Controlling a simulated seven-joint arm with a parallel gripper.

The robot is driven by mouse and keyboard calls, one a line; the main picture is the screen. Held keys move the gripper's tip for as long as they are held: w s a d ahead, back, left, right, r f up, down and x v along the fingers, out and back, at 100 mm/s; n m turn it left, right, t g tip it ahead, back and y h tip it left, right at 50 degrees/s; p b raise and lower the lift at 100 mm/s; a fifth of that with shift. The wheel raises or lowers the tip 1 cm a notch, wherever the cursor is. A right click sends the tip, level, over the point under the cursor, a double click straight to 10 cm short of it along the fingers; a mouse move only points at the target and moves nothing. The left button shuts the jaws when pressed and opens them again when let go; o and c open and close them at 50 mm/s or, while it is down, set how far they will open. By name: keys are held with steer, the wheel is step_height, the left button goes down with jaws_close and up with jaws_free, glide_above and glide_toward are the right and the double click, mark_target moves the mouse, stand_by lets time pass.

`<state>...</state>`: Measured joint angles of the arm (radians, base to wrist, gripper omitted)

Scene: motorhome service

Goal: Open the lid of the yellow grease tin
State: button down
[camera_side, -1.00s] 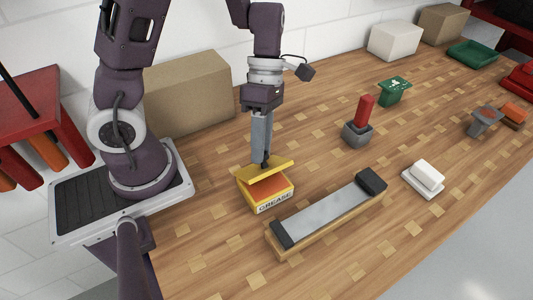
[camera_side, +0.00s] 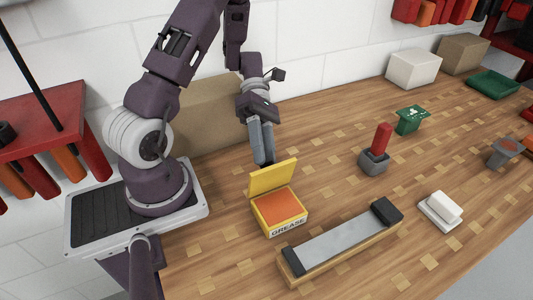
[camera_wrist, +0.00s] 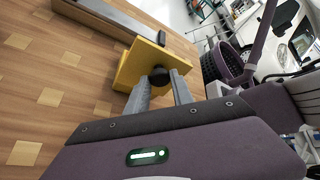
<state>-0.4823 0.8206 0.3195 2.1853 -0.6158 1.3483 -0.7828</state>
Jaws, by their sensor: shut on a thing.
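The yellow grease tin (camera_side: 279,213) stands on the wooden bench with its "GREASE" label facing the camera and orange grease showing inside. Its yellow lid (camera_side: 272,177) is raised steeply along the back edge. My gripper (camera_side: 266,160) is behind the lid at its upper edge. In the wrist view the gripper (camera_wrist: 160,80) is shut on a dark round knob (camera_wrist: 160,77) on the lid (camera_wrist: 144,64). The knob is hidden behind the lid in the side view.
A long sharpening block (camera_side: 340,243) lies in front and right of the tin. A grey holder with a red handle (camera_side: 376,155) and a white block on a dish (camera_side: 441,210) stand further right. A cardboard box (camera_side: 200,112) is behind my arm.

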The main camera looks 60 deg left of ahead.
steer(key=shift+s+a+f, duration=0.1)
steer(key=shift+a+f, duration=0.05)
stand_by(0.4)
steer(key=c, duration=1.1)
jaws_free()
